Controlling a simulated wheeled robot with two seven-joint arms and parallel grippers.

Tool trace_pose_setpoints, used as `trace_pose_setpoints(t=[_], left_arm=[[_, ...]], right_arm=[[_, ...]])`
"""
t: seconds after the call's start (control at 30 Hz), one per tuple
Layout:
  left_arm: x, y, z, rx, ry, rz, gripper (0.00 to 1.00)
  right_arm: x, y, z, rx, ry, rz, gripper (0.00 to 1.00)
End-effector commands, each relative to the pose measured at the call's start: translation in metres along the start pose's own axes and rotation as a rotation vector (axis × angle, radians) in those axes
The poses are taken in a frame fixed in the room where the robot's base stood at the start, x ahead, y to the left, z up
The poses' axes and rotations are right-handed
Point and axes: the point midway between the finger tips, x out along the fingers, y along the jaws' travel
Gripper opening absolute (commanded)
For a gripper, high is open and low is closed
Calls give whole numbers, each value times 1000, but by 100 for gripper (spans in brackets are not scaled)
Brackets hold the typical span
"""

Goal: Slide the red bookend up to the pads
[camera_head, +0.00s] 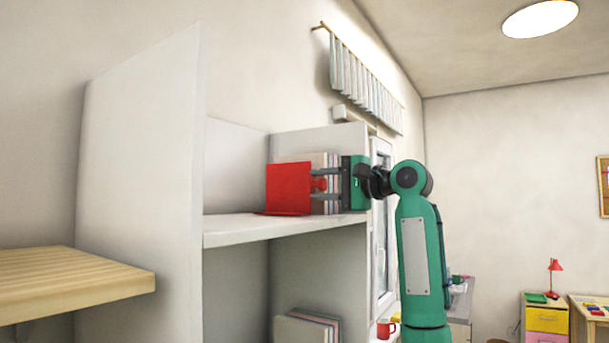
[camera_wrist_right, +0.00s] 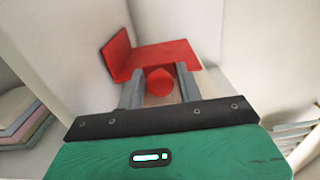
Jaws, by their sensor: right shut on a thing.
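The red bookend (camera_head: 288,187) stands upright on the upper white shelf, its flat foot on the board. It also shows in the right wrist view (camera_wrist_right: 165,56), with its round red knob (camera_wrist_right: 160,82) between the finger bars. My right gripper (camera_head: 320,185) reaches in from the right and is shut on this knob; it also shows in the wrist view (camera_wrist_right: 160,87). Pale upright pads (camera_head: 320,160) stand just right of the bookend in the head view, partly hidden by the gripper. I cannot tell whether bookend and pads touch. My left gripper is not in view.
The white shelf board (camera_head: 225,232) is bare left of the bookend. A tall white side panel (camera_head: 140,160) stands at the left.

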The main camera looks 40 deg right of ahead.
Motion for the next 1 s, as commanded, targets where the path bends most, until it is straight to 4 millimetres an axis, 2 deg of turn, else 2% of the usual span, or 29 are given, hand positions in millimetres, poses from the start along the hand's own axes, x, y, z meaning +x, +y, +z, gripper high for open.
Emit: trace_pose_setpoints(t=[0.03,0.1,0.2,0.53,0.57,0.6,0.87,1.0], left_arm=[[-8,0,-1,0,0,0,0],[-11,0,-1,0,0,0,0],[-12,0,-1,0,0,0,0],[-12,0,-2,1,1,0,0],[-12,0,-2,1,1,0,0],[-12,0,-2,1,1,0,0],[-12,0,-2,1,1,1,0],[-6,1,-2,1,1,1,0]], right_arm=[[0,-4,-13,6,3,1,0],[0,-3,-25,5,2,0,0],[0,-1,-34,2,1,0,0],[0,1,-36,1,1,-1,0],[0,1,-36,1,1,-1,40],[0,1,-36,1,1,-1,46],[-1,1,-36,1,1,-1,46],[-10,2,-36,-1,3,-3,46]])
